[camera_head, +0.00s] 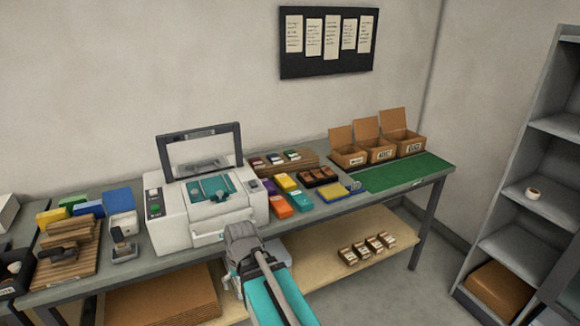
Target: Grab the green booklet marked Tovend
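No marking reading Tovend can be made out at this size. A small dark green item (274,158) lies between a red one and a dark one on a wooden stand at the back of the bench; it may be a booklet. A larger green block (88,208) stands at the left between a yellow and a blue one. My gripper (240,236) is at the front of the white machine, below its tray, well apart from both green items. Its fingers are not clear enough to tell whether they are open or shut.
The white machine (170,232) with a raised lid stands mid-bench. Several coloured boxes, one orange (280,207), lie right of it. Cardboard boxes (380,150) stand at the back right behind a clear green mat (410,173). A grey shelf (520,230) is far right.

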